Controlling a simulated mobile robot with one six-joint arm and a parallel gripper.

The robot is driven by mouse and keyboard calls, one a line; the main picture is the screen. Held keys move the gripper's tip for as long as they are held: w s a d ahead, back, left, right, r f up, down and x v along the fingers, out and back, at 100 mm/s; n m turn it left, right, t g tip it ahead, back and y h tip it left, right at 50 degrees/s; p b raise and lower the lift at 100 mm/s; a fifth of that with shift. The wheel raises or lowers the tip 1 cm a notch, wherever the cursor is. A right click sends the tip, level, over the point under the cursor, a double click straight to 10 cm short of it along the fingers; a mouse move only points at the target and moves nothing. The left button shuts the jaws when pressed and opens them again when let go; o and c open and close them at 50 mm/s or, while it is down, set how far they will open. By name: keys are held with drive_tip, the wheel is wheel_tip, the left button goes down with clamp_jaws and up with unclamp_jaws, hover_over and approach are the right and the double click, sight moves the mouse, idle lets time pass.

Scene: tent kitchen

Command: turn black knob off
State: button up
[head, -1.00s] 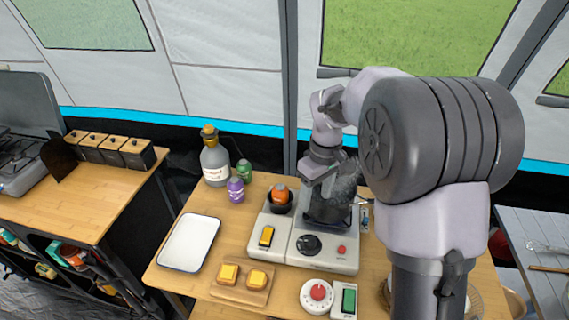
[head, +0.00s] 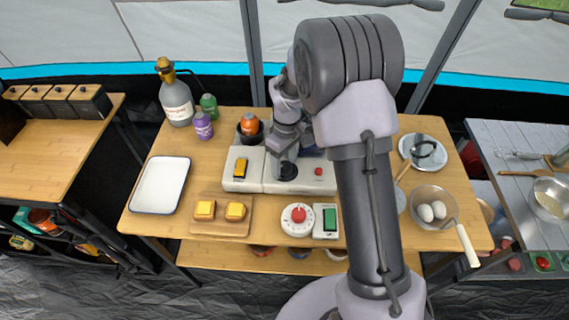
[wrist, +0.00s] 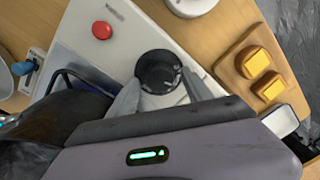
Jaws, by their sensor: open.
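The black knob (head: 288,171) is on the front of the white cooking unit (head: 252,184), between a yellow switch (head: 240,168) and a small red button (head: 318,171). In the wrist view the round knob (wrist: 158,72) lies between the fingertips of my gripper (wrist: 160,88), one on each side. My gripper (head: 287,160) is open and points down over the knob in the head view. I cannot tell whether either finger touches it. The far part of the unit is hidden behind my arm.
An orange-topped item (head: 249,124) sits in a dark cup at the back left of the unit. In front are a wooden board (head: 220,228) with two yellow-topped pieces and a red-centred dial (head: 298,219). A white tray (head: 160,186) lies left; a bowl of eggs (head: 430,199) stands right.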

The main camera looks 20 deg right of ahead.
drive_tip(key=shift+c, duration=0.2)
clamp_jaws()
drive_tip(key=m, duration=0.5)
drive_tip(key=shift+d+m, duration=0.1)
drive_tip(key=shift+m, duration=0.3)
drive_tip(key=m, duration=0.5)
drive_tip(key=shift+t+b, duration=0.3)
drive_tip(key=shift+b, duration=0.05)
drive_tip(key=m+b, duration=0.1)
drive_tip(key=m, duration=0.5)
drive_tip(key=shift+s+d, duration=0.1)
drive_tip(key=shift+s, duration=0.05)
drive_tip(key=m+b, duration=0.1)
drive_tip(key=m, duration=0.4)
drive_tip(key=shift+s, duration=0.1)
